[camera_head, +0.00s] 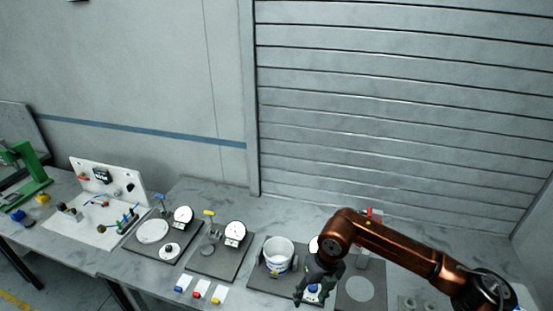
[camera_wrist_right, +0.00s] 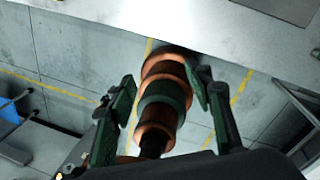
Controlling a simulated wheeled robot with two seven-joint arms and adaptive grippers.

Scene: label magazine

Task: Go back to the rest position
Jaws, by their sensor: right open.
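My right arm comes in from the right in the head view, copper-coloured and bent at the elbow. My right gripper (camera_head: 314,287) points down over the front of the table, in front of a dark mat with a white container (camera_head: 278,257). In the right wrist view the fingers of this gripper (camera_wrist_right: 165,88) are spread apart. Nothing is gripped between them; a copper and dark-green arm part of mine shows behind the gap. My left gripper is not in view.
Several dark mats with dials stand along the grey table (camera_head: 183,200), close to my right gripper. A white panel (camera_head: 108,180) and a green device (camera_head: 27,168) are further left. A slatted wall (camera_head: 400,100) closes the back. Open floor (camera_wrist_right: 60,60) shows below the table edge.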

